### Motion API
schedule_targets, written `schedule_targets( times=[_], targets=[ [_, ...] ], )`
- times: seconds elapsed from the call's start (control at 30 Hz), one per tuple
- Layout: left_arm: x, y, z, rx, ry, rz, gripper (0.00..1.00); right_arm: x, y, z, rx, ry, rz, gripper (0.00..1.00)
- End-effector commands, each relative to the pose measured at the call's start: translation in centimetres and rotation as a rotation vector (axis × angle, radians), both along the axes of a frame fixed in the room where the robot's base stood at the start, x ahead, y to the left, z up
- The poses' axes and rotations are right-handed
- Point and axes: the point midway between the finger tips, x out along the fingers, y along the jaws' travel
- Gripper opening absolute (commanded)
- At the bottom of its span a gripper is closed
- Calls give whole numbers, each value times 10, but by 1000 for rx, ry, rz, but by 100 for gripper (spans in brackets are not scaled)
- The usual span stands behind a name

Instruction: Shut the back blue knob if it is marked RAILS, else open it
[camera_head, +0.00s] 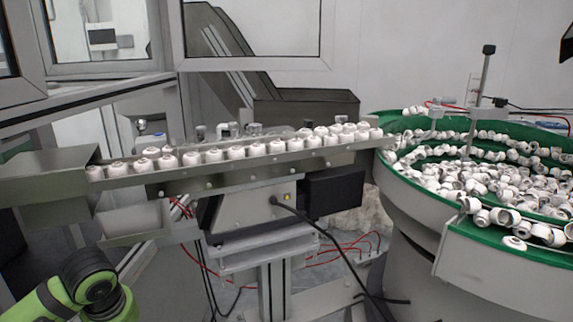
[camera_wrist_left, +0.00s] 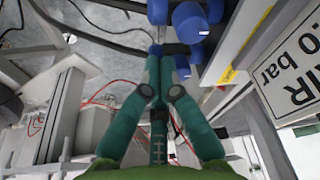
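Blue knobs show at the top of the left wrist view. One large blue knob (camera_wrist_left: 189,22) has a small white mark on its rim, and another blue knob (camera_wrist_left: 157,12) is partly cut off by the top edge. A third blue part (camera_wrist_left: 197,54) sits lower, beside a metal panel. I cannot tell which knob is the back one, and no RAILS marking is readable. My left gripper (camera_wrist_left: 161,52) has its teal fingertips close together, with nothing visible between them. The tips lie just below the knobs in the picture; contact is unclear. My right gripper is not in view.
A white sign (camera_wrist_left: 297,60) reading partly "IR" and "0 bar" stands right of the gripper. Red tubes and a dark cable hang nearby. In the head view, a rail (camera_head: 225,170) carries white caps from a green-rimmed bowl feeder (camera_head: 455,238).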

Motion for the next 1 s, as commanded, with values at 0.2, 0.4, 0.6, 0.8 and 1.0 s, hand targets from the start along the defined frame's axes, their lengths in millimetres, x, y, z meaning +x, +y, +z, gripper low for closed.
schedule_targets(
  times=[0.2, 0.4, 0.6, 0.8, 1.0],
  targets=[
    [0, 0, -3, 0, 0, 1, 0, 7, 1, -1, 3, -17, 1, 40],
    [0, 0, -3, 0, 0, 1, 0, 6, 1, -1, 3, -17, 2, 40],
    [0, 0, -3, 0, 0, 1, 0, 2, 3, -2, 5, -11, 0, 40],
    [2, 2, -3, -1, 0, 0, 0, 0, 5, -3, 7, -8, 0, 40],
    [3, 4, -3, -1, -1, 1, 0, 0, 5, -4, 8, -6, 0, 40]
  ],
)
